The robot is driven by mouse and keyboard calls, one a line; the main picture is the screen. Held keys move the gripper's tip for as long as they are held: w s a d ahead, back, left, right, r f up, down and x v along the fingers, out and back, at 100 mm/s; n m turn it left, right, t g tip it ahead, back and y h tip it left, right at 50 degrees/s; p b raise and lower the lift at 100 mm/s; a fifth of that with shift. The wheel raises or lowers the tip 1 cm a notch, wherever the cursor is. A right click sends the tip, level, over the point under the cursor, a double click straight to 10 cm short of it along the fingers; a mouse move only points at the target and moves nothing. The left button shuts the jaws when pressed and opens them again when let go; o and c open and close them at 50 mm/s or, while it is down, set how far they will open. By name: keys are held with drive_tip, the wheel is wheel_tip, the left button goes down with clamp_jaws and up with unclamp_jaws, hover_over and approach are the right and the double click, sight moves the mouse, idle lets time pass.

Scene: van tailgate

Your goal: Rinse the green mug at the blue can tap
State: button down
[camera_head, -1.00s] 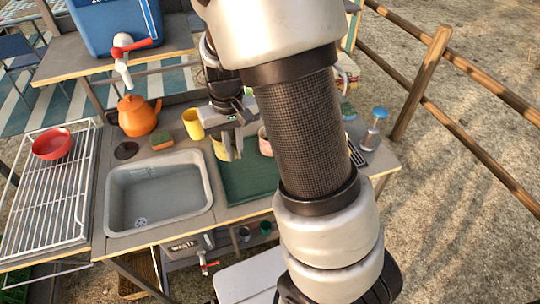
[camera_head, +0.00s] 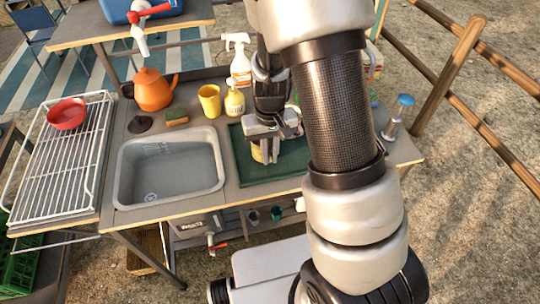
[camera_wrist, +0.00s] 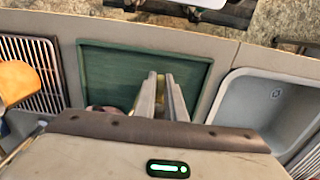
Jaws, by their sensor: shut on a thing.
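My gripper (camera_head: 266,148) points down over the green mat (camera_head: 243,176), right of the sink. It is shut on a small yellowish thing (camera_wrist: 160,82), which shows only in part between the fingers; I cannot tell its shape. The blue can (camera_head: 118,10) stands on the raised table at the back left, with a white tap (camera_head: 139,38) and red lever facing the sink side. No mug that is plainly green shows on the counter. A dark green cup-like thing (camera_head: 276,213) shows below the counter's front edge, too small to be sure of.
The grey sink (camera_head: 170,172) is empty. A wire rack (camera_head: 62,165) with a red bowl (camera_head: 67,113) is at left. An orange kettle (camera_head: 153,91), sponge (camera_head: 177,117), yellow cup (camera_head: 210,101) and spray bottle (camera_head: 239,60) line the back. A blue-topped bottle (camera_head: 398,117) stands at right.

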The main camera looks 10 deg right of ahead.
drive_tip(key=shift+f, duration=0.3)
drive_tip(key=shift+f, duration=0.1)
drive_tip(key=shift+f, duration=0.15)
drive_tip(key=c, duration=1.8)
unclamp_jaws()
